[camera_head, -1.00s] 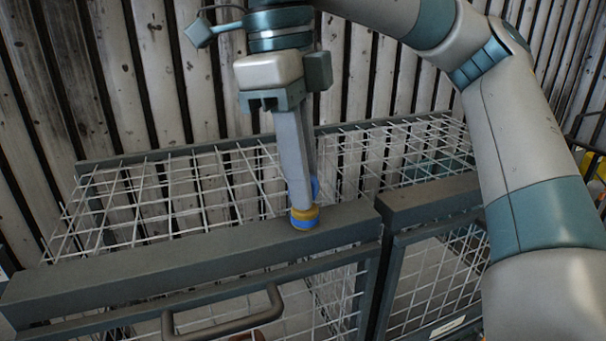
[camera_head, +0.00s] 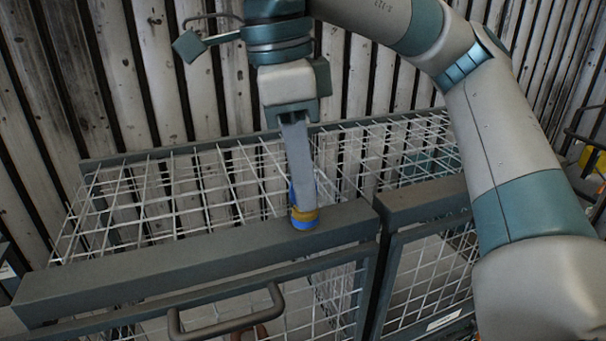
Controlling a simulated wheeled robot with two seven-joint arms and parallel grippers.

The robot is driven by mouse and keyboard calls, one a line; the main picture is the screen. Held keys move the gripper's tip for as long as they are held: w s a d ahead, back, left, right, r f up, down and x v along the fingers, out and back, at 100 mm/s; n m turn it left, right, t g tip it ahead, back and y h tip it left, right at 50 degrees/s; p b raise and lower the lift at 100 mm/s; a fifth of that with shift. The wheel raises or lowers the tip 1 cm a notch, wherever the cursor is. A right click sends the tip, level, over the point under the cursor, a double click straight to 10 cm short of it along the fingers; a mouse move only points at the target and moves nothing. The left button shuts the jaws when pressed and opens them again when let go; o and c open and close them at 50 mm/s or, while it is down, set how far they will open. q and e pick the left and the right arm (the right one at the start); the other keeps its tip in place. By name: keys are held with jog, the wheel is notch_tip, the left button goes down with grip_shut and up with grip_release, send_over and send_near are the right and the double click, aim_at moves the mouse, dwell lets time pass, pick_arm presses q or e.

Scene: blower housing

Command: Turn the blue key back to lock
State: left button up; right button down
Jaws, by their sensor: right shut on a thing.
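The blue key (camera_head: 292,194) stands upright in a yellow and blue round lock (camera_head: 305,218) on the top front beam of a wire cage. My right gripper (camera_head: 302,203) points down from above and is shut on the key. Its fingers hide most of the key, and only a blue edge shows beside them. My left gripper is not in view.
The dark front beam (camera_head: 180,255) runs along the cage top, with white wire mesh (camera_head: 200,190) behind it. A dark handle (camera_head: 225,325) sticks out from the door below. A second cage (camera_head: 430,205) stands on the right. A wall of pale slats rises behind.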

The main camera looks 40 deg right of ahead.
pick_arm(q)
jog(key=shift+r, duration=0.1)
pick_arm(e)
jog(key=shift+r+n+p, duration=0.1)
jog(key=shift+n+p, duration=0.55)
jog(key=shift+n, duration=0.05)
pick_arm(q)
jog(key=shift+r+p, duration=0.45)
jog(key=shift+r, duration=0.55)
pick_arm(e)
jog(key=shift+n, duration=1)
jog(key=c, duration=1.6)
grip_release()
jog(key=shift+c, duration=0.2)
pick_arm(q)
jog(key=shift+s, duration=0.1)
